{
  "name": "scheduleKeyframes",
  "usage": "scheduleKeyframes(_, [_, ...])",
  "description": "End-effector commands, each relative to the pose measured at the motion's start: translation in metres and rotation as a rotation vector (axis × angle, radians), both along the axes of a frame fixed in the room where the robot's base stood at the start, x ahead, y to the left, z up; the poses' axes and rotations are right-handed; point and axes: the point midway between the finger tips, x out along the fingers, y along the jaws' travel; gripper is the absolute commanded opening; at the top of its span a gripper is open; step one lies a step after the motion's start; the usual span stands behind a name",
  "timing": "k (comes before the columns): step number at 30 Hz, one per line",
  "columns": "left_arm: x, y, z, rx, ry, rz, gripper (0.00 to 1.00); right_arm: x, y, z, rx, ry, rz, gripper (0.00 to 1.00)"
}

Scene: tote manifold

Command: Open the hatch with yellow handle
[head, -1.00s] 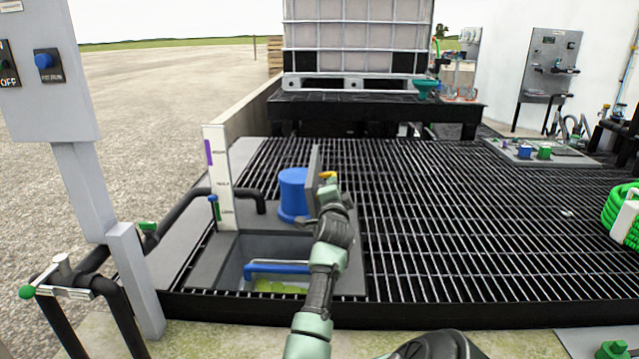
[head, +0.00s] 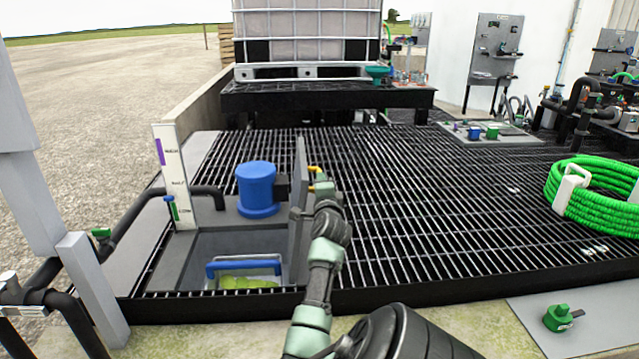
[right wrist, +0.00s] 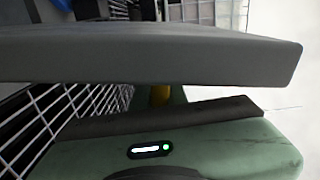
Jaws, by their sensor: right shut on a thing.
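The hatch (head: 299,200) is a grey panel standing about upright, nearly edge-on, at the right side of an open pit in the grating. Its yellow handle (head: 313,170) is on its right side. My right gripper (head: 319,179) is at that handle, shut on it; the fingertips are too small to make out. In the right wrist view the hatch is a grey slab (right wrist: 150,60) across the picture, with a bit of the yellow handle (right wrist: 159,95) between it and my green gripper body. My left gripper is out of view.
The open pit holds a container with a blue handle (head: 243,266) and yellow-green contents. A blue capped cylinder (head: 256,188) stands behind the pit, a white marked post (head: 172,165) left of it. Open grating (head: 430,210) extends right, with a green hose coil (head: 590,205).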

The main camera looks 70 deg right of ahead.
Motion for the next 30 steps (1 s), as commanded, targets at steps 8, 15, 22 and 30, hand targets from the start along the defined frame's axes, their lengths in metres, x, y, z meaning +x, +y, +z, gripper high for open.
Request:
scheduleKeyframes(8, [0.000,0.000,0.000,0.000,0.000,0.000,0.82,0.001,0.000,-0.001,0.001,0.000,0.001,0.35])
scheduleKeyframes(15, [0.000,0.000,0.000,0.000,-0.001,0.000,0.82,0.000,0.001,0.000,0.001,0.000,0.001,0.35])
scheduleKeyframes(22, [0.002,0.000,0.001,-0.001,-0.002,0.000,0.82,-0.011,0.025,0.000,0.001,0.002,0.002,0.35])
scheduleKeyframes(30, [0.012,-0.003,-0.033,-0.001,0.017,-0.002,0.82,-0.031,0.062,-0.001,0.001,0.002,0.000,0.35])
